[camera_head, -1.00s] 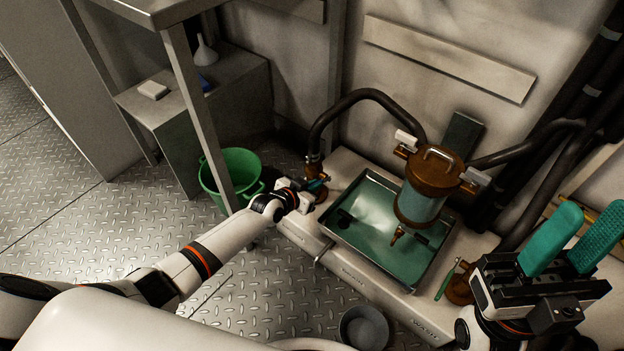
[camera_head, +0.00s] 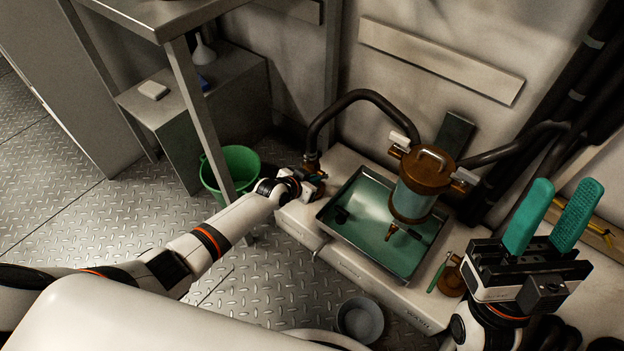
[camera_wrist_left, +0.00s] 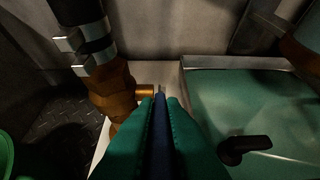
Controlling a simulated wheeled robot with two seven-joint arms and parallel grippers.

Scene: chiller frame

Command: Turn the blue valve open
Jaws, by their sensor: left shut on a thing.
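The blue valve handle (camera_wrist_left: 160,130) is a narrow dark blue bar on a brown pipe fitting (camera_wrist_left: 112,88), at the left of a shallow tray. My left gripper (camera_wrist_left: 160,120) is shut on the blue handle, with one teal finger on each side of it. In the head view my left gripper (camera_head: 316,181) is at that fitting and largely covers the handle. The handle points toward my wrist camera. My right gripper (camera_head: 546,218) is open and empty at the right, its teal fingers pointing up and apart.
The metal tray (camera_head: 335,234) holds green liquid under a brown filter housing (camera_head: 418,182). A green-handled valve (camera_head: 438,275) is right of the tray. A green bucket (camera_head: 242,160) stands behind my left arm. A grey bowl (camera_head: 360,320) is on the floor in front.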

